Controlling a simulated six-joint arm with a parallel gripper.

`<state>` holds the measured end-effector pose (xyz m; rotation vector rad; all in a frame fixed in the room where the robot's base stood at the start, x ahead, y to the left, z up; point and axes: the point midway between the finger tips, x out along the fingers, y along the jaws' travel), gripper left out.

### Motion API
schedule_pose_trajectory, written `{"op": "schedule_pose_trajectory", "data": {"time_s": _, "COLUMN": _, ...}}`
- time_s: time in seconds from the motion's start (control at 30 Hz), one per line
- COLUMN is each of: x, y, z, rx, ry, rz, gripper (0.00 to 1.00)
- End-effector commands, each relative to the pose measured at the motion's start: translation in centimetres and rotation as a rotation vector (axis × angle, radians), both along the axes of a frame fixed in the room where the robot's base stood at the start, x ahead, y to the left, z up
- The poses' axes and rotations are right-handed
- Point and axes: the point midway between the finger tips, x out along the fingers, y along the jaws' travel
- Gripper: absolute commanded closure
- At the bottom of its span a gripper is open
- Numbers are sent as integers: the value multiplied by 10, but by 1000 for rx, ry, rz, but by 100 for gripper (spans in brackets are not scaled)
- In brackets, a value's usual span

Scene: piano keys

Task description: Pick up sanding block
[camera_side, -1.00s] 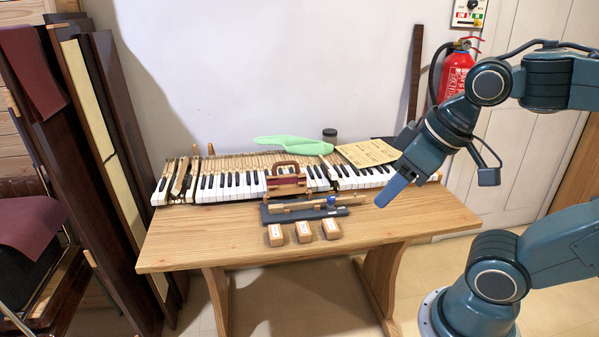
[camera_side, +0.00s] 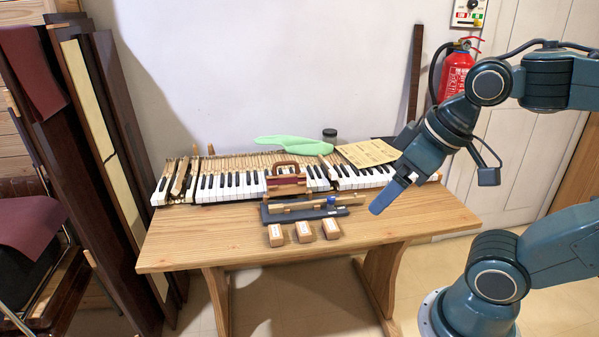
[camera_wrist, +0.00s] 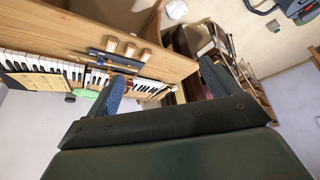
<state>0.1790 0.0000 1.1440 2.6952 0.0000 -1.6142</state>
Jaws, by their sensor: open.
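Three small wooden blocks with pale labels stand in a row near the table's front edge: a left block (camera_side: 275,236), a middle block (camera_side: 304,233) and a right block (camera_side: 331,230). I take these as the likely sanding blocks, but cannot read the labels. They also show at the top of the wrist view (camera_wrist: 129,49). My gripper (camera_side: 380,204) is in the air to the right of the blocks and above the table, touching nothing. In the wrist view my gripper (camera_wrist: 160,88) has its two blue fingers wide apart with nothing between them.
A dark tray (camera_side: 275,217) with a wooden tool lies behind the blocks. A red-brown handled piece (camera_side: 286,182) stands behind it, before the piano keys (camera_side: 225,186). Yellow paper (camera_side: 368,153) lies at the back right. The wooden table (camera_side: 190,247) is clear at front left.

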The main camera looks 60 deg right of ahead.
Motion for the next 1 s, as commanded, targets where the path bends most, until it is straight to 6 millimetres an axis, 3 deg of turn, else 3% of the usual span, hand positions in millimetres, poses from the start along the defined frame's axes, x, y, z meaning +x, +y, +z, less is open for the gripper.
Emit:
{"op": "schedule_pose_trajectory", "data": {"time_s": 0.27, "x": 2, "y": 0, "z": 1, "rx": -3, "ry": 3, "rz": 3, "gripper": 13}}
{"op": "schedule_pose_trajectory", "data": {"time_s": 0.47, "x": 16, "y": -2, "z": 6, "rx": -21, "ry": 25, "rz": 31, "gripper": 13}}
{"op": "schedule_pose_trajectory", "data": {"time_s": 0.67, "x": 46, "y": -6, "z": 13, "rx": -57, "ry": 69, "rz": 89, "gripper": 13}}
{"op": "schedule_pose_trajectory", "data": {"time_s": 1.0, "x": 114, "y": -19, "z": 13, "rx": -120, "ry": 157, "rz": 219, "gripper": 13}}
